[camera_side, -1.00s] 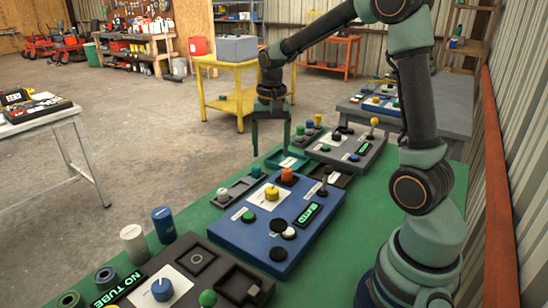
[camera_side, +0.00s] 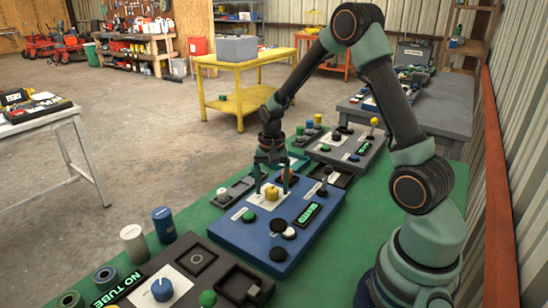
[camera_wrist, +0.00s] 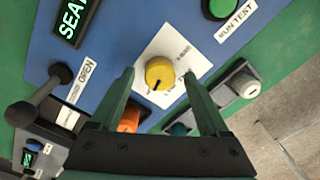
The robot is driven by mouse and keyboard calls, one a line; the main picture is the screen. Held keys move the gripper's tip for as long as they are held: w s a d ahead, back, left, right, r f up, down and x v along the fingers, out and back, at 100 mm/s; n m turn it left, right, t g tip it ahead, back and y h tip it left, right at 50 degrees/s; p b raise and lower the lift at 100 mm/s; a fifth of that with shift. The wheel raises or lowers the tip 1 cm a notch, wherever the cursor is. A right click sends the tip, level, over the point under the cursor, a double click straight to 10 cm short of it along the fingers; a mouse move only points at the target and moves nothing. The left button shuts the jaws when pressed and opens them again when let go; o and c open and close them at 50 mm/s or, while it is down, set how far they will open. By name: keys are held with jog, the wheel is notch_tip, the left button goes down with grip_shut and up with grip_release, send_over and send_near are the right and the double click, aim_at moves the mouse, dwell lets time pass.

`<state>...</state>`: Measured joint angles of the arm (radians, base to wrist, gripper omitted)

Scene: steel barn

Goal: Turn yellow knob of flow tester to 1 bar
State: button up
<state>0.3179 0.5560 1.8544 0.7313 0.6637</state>
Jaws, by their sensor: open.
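The flow tester is a blue panel (camera_side: 235,232) lying on the green table top. Its yellow knob (camera_side: 271,192) sits on a white dial plate; the wrist view also shows the knob (camera_wrist: 160,73), with a dark pointer mark toward its lower edge. The dial's small print is too blurred to read. My gripper (camera_side: 271,185) is open and points down over the panel at the knob. In the wrist view, the fingertips (camera_wrist: 160,76) are on either side of the knob, with gaps visible; whether they reach its height is unclear.
A black lever (camera_wrist: 45,98), a green button (camera_wrist: 218,8) and a lit display (camera_wrist: 72,20) surround the dial. A grey tray (camera_side: 232,192) with a white knob lies beside the panel.

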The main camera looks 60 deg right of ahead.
jog(key=shift+f, duration=0.25)
grip_shut()
jog(key=shift+n, duration=0.3)
jog(key=n, duration=0.9)
dwell(0.6)
